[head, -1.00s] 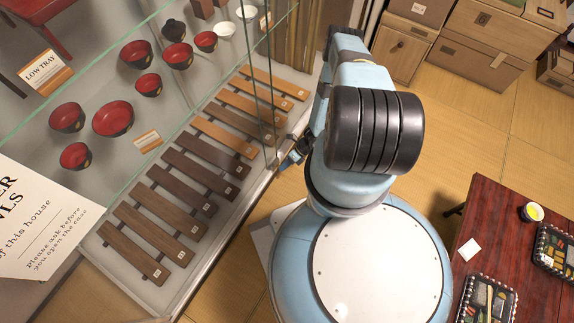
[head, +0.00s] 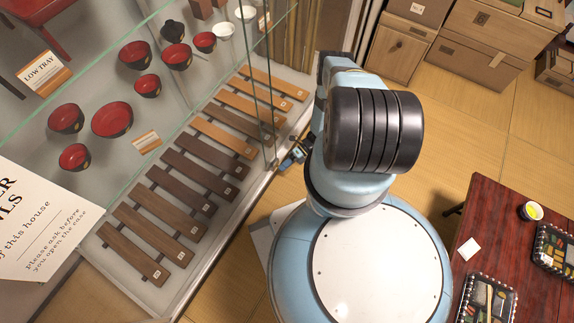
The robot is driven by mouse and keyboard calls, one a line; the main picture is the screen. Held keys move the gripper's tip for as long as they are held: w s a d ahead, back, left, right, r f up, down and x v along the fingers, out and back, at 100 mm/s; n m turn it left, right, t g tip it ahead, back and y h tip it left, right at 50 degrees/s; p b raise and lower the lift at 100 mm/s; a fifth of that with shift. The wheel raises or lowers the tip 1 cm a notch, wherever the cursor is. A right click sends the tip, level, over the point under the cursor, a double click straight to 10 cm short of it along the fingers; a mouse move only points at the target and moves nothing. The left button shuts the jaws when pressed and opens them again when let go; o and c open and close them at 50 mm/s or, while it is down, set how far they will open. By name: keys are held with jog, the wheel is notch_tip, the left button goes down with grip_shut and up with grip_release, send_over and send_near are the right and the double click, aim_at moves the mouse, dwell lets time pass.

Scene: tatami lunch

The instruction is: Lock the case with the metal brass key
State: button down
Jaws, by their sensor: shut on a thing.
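The glass case (head: 215,235) fills the left half of the head view, with bowls and wooden slats inside. Its glass panes meet near the front edge, by my gripper. My gripper (head: 291,157) is low beside the case's front edge, partly hidden behind my arm. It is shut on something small. A tiny brass-coloured spot shows at it, which fits the brass key, but its shape is too small to make out. The lock is not clearly visible, and I cannot tell whether the key touches it.
A dark red table (head: 515,215) with lunch boxes (head: 487,300) and a yellow-filled cup (head: 531,211) stands at the right. Wooden cabinets and boxes (head: 470,60) stand at the back right. A paper sign (head: 45,225) is at the left. Tatami floor between is clear.

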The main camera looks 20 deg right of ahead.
jog(key=shift+w+a, duration=0.15)
jog(key=shift+w, duration=0.35)
jog(key=c, duration=1.3)
grip_release()
jog(key=shift+s, duration=0.15)
jog(key=v, duration=1.3)
jog(key=shift+d, duration=0.45)
